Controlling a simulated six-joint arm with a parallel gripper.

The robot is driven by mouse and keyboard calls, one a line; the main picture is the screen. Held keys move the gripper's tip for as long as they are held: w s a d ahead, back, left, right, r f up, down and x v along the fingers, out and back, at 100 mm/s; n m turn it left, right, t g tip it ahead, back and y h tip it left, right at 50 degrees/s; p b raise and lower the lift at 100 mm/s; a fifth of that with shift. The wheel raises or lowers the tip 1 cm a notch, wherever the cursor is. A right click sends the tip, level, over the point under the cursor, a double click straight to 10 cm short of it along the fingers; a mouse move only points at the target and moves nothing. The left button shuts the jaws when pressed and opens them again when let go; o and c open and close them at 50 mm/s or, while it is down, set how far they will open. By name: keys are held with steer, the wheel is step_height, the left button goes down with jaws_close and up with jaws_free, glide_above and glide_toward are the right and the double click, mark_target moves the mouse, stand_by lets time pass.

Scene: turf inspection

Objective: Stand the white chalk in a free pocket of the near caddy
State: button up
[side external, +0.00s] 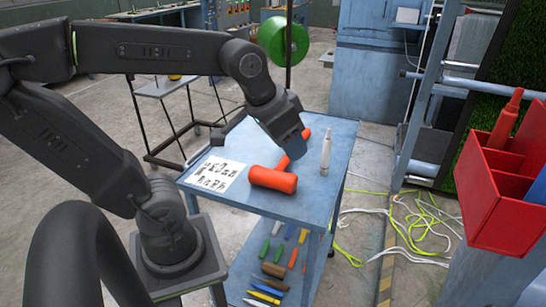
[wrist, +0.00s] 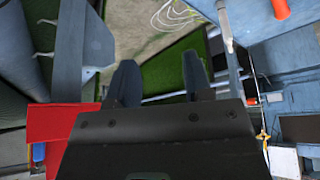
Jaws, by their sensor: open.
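The white chalk (side external: 326,153) stands upright, tapered end up, on the blue table, right of the orange mallet. A pale upright stick, likely the same chalk (wrist: 226,30), shows at the top of the wrist view. My gripper (side external: 291,142) is above the table, left of the chalk and apart from it. In the wrist view my gripper (wrist: 160,85) has its fingers apart with nothing between them. A red caddy (side external: 490,205) is at the right edge, cut off by the frame. A red caddy (wrist: 60,125) also shows in the wrist view.
The orange mallet (side external: 272,180) lies on the blue table (side external: 235,135) beneath my gripper. A printed sheet (side external: 215,174) lies at the table's left. Several coloured sticks lie on the lower shelf. Cables (side external: 415,225) lie on the floor to the right.

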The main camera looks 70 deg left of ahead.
steer(key=shift+o, duration=0.3)
steer(key=shift+m, duration=0.3)
steer(key=s, duration=0.1)
steer(key=s+d+f, duration=0.1)
steer(key=s, duration=0.1)
steer(key=s+d+f, duration=0.1)
steer(key=shift+s, duration=0.15)
step_height(320, 180, up, 2)
steer(key=m+g+y, duration=0.4)
steer(key=m, duration=1.7)
glide_above(329, 133)
steer(key=s+d, duration=0.1)
steer(key=d, duration=0.4)
steer(key=shift+m, duration=0.3)
steer(key=x, duration=1.3)
steer(key=shift+s+a+f, duration=0.15)
steer(key=shift+a+f, duration=0.15)
steer(key=shift+c, duration=0.2)
